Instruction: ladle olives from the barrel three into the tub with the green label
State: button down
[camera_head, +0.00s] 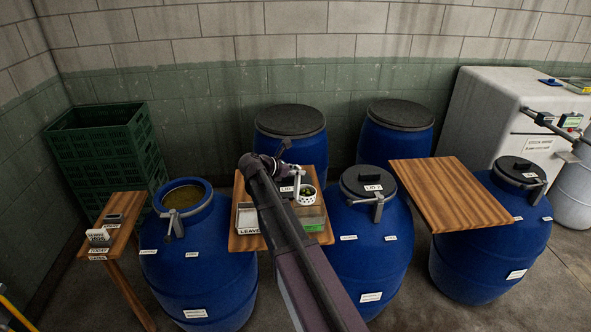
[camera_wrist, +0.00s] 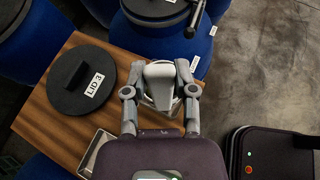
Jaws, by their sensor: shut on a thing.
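My gripper (camera_head: 292,172) is over the wooden board between the left and middle front barrels. In the wrist view my gripper (camera_wrist: 160,80) is shut on the pale grey handle of the ladle (camera_wrist: 160,72). The ladle's white perforated cup (camera_head: 307,198) shows in the head view with green olives inside, above the board's right side. A clear tub (camera_head: 312,216) with a green front strip stands just below it, partly behind my arm. The open blue barrel (camera_head: 205,255) at left shows olive-coloured contents (camera_head: 183,196). A black lid marked LID 3 (camera_wrist: 75,83) lies on the board.
A metal tray (camera_head: 247,218) sits by a LEAVE label on the wooden board (camera_head: 250,243). The middle barrel (camera_head: 365,250) and right barrel (camera_head: 485,240) are lidded. A bare wooden board (camera_head: 450,190) lies between them. Green crates (camera_head: 105,150) stand at left.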

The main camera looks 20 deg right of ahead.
jog(key=shift+w+d+f+g+y+p, duration=0.15)
jog(key=shift+w+d+f+y+p, duration=0.1)
jog(key=shift+d+y+p, duration=0.5)
jog(key=shift+w+d+f+g+y+p, duration=0.1)
jog(key=shift+d+f+g+y+p, duration=0.1)
jog(key=shift+d+y+p, duration=0.55)
jog(key=w+d+f+g+y, duration=0.1)
jog(key=d+f+y, duration=0.2)
jog(key=d+y, duration=0.2)
jog(key=w+d+f+g+y+b, duration=0.1)
jog(key=d+f+y, duration=0.3)
jog(key=d+y, duration=0.2)
jog(key=shift+w+d+f+y, duration=0.15)
jog(key=shift+d+y, duration=0.15)
jog(key=shift+y, duration=0.1)
dwell(2.0)
jog(key=shift+d+f+b, duration=0.1)
jog(key=shift+f+b, duration=0.1)
jog(key=shift+b, duration=0.25)
dwell(0.4)
dwell(0.4)
